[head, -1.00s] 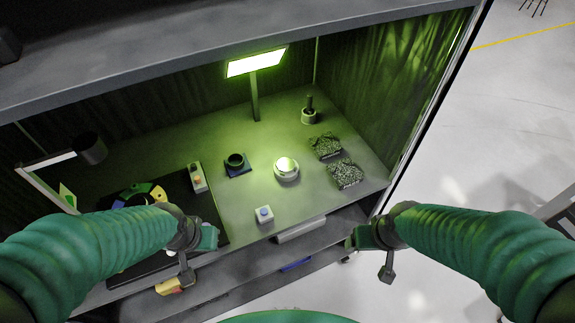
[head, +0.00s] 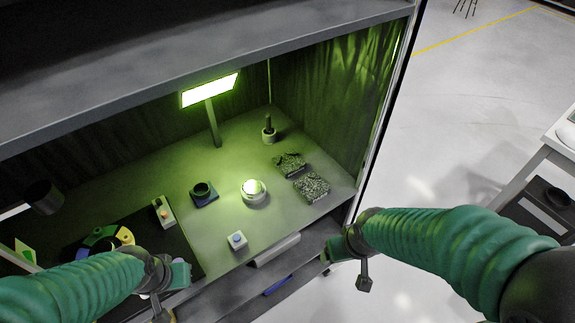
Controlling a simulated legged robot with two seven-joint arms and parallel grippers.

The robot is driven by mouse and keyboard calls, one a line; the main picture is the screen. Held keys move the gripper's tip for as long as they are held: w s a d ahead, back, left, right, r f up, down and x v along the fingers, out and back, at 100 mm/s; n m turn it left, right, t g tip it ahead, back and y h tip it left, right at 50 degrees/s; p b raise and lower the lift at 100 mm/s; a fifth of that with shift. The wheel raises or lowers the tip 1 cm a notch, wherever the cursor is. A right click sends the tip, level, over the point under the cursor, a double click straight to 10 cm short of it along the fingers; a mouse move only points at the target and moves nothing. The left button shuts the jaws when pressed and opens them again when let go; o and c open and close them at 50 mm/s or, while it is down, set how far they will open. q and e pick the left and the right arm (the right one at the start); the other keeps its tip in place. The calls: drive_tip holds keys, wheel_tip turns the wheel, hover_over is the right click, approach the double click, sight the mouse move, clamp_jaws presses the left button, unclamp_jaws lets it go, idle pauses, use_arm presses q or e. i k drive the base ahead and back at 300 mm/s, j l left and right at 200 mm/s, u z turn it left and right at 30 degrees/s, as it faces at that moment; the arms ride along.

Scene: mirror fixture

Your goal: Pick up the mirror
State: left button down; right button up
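A round, shiny pale disc in a low round holder (head: 254,192) stands on the lit worktop inside the cabinet. It looks like the mirror, reflecting the lamp's light, but I cannot be sure. My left gripper (head: 178,276) is at the front left, over the worktop's front edge in the picture, apart from the disc. My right gripper (head: 332,255) is at the front right, near the cabinet's front corner, also apart from it. Neither gripper appears to hold anything. The finger gaps are too small and turned away to read.
A glowing lamp panel (head: 210,90) stands behind the disc. Around it are a dark cup on a blue base (head: 203,193), a small button box (head: 237,240), two speckled blocks (head: 311,187) and a small post (head: 269,130). A side wall bounds the right; a table (head: 560,150) stands beyond.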

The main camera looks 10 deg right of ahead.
sight(253, 188)
drive_tip(key=i+l+u, duration=0.15)
drive_tip(key=l+u, duration=0.3)
drive_tip(key=i+l+u, duration=0.1)
drive_tip(key=l+u, duration=0.8)
